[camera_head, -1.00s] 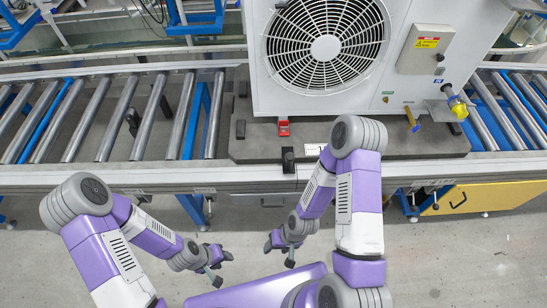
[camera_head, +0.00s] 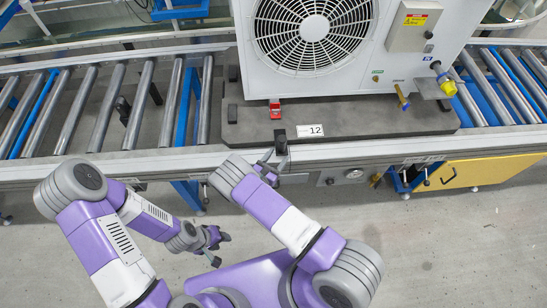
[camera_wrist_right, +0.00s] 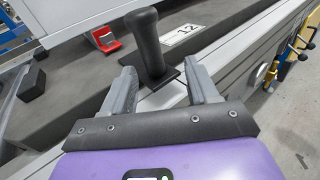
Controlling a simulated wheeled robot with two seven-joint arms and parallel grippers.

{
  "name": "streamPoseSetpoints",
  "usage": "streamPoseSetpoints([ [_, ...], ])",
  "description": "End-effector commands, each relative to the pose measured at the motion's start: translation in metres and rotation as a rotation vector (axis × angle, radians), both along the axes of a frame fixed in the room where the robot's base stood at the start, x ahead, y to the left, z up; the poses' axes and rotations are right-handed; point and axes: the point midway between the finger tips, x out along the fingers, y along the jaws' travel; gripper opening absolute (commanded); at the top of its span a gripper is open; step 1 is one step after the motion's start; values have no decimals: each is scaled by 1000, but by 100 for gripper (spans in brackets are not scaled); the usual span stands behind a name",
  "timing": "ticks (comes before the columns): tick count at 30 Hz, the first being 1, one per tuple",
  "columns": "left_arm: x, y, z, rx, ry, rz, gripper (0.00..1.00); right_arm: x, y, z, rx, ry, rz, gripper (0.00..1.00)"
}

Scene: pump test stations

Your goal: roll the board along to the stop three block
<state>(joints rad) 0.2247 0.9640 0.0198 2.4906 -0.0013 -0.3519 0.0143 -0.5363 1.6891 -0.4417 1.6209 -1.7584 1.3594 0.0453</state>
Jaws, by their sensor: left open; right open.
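The board (camera_head: 375,122) is a dark grey slab on the roller conveyor, with a white heat pump unit (camera_head: 345,75) on it and a label reading 12 (camera_head: 310,130). A black upright handle (camera_head: 281,137) stands at its front edge. It also shows in the right wrist view (camera_wrist_right: 148,45). My right gripper (camera_wrist_right: 160,68) is open, its two fingers either side of the handle's lower part with gaps visible; in the head view it (camera_head: 268,165) is at the conveyor's front rail. My left gripper (camera_head: 219,248) is open and empty, in front of the conveyor. I cannot identify the stop three block.
Bare rollers (camera_head: 105,110) lie left of the board, and more rollers (camera_head: 500,85) lie right. A red clip (camera_head: 275,108) and a black block (camera_head: 233,113) sit on the board. A yellow cabinet (camera_head: 480,172) stands below at right. The floor in front is clear.

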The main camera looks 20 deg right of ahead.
Motion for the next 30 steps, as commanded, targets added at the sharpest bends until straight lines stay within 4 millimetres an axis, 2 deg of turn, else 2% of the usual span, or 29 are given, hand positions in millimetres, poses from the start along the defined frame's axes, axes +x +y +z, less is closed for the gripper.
streamPoseSetpoints([
  [7, 0, 0, -6, 0, 1, 0, 43, 11, -8, -3, -77, -26, 26, 59],
  [16, 0, 0, -13, 0, 1, 0, 43, 40, -42, -3, -75, -24, 22, 59],
  [21, 0, 0, -15, 0, 1, 0, 43, 52, -53, -3, -73, -25, 23, 59],
  [30, 0, 0, -15, 0, 0, 0, 43, 55, -56, -2, -73, -24, 24, 59],
])
